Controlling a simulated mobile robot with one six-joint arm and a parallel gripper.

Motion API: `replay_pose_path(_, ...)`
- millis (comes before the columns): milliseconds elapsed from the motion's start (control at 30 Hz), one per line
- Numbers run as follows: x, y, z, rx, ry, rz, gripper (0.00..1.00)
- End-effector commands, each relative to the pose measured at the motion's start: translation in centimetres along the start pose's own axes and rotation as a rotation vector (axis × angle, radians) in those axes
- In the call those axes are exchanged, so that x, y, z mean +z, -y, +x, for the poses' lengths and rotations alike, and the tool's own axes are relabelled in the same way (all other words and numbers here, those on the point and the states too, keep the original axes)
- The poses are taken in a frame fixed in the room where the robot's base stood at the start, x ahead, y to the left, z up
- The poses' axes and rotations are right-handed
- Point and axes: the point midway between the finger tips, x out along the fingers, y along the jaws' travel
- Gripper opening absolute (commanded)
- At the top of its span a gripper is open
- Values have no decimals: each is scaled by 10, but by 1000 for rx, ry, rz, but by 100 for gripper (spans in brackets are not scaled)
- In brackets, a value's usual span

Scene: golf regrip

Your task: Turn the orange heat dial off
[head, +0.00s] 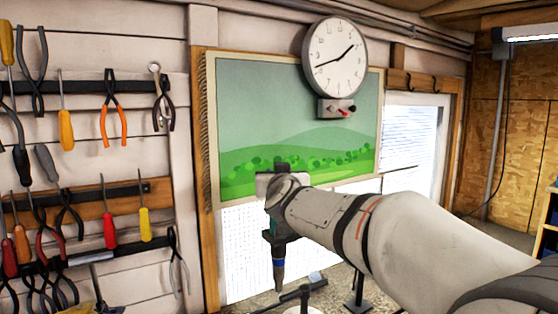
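No orange heat dial can be made out in the head view. A small grey box (337,108) under the wall clock carries knobs and a red pointer or lever (344,113); I cannot tell whether it is a heat control. My arm reaches in from the lower right. My gripper (279,262) hangs at its end, pointing down, in front of the window and left of and below the box. A dark, narrow piece with a blue band (279,276) shows at its lower end; I cannot tell whether it is a finger or something held. The finger opening is not clear.
A clock (336,57) hangs above the green landscape picture (270,110). Pliers and screwdrivers hang on wall racks (90,195) at the left. Dark stands (357,292) rise from a speckled surface below my gripper. A bright window (410,140) is at the right.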

Motion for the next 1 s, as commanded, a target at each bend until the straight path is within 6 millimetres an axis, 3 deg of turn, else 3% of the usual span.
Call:
replay_pose_path(633, 2, 0, -1, 23, 2, -4, 6)
replay_pose_path(667, 2, 0, -1, 23, 2, -4, 29)
replay_pose_path(900, 1, 0, -1, 22, 0, -3, 49)
replay_pose_path(1000, 1, 0, -1, 22, 0, -3, 49)
